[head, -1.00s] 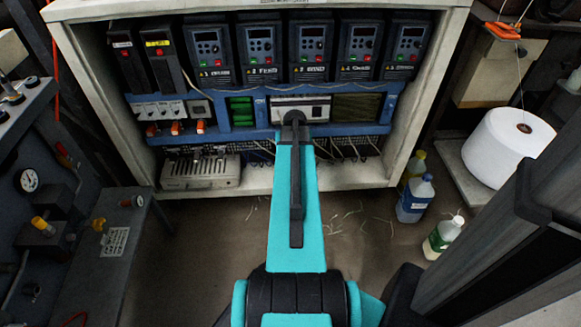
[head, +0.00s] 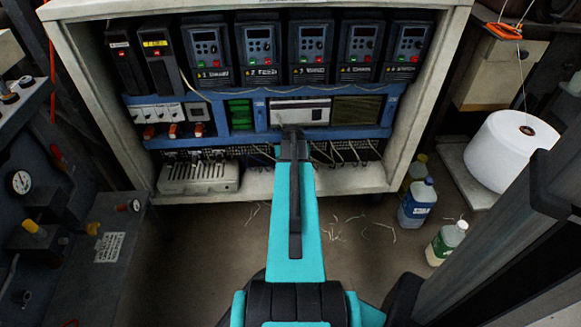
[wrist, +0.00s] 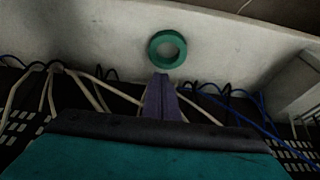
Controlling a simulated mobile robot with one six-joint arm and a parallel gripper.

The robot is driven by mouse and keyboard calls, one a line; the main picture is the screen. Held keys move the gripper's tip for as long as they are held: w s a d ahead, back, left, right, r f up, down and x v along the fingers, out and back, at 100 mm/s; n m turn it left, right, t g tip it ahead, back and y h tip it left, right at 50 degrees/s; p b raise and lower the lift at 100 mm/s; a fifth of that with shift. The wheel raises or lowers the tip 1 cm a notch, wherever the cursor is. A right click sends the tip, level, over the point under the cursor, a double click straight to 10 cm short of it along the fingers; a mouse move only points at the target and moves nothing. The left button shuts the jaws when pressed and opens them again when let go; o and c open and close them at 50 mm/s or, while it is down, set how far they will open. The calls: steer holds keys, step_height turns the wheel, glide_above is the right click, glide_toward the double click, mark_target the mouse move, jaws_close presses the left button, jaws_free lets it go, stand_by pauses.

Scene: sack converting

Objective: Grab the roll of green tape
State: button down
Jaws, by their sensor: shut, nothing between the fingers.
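The roll of green tape (wrist: 152,50) shows in the wrist view as a ring with an open centre, on the pale ledge along the cabinet's bottom. My gripper (wrist: 162,78) points up toward it, with its fingers shut together and empty. The fingertips appear just below the roll's lower edge in the picture, slightly left of its centre; I cannot tell the depth gap. In the head view my gripper (head: 291,133) is at the cabinet's lower opening, and the roll is not visible there, likely hidden behind my arm.
Black, white and blue cables (wrist: 100,92) hang beside and below my fingers. The open cabinet (head: 110,115) holds drives and a grey terminal unit (head: 198,178). Bottles (head: 416,204) stand on the floor at right, near a white thread cone (head: 498,152). A gauge panel (head: 40,215) stands left.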

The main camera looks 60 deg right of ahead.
steer(key=shift+x, duration=0.95)
steer(key=shift+s+a, duration=0.55)
steer(key=shift+a, duration=0.25)
steer(key=shift+s+a, duration=0.6)
steer(key=shift+a, duration=0.2)
steer(key=shift+r, duration=0.1)
steer(key=shift+a+r+p, duration=0.2)
steer(key=shift+r+p, duration=0.4)
steer(key=shift+p, duration=0.1)
steer(key=p+v, duration=0.5)
steer(key=v, duration=0.3)
steer(key=shift+s+r, duration=0.2)
steer(key=shift+r, duration=0.05)
steer(key=shift+a, duration=0.2)
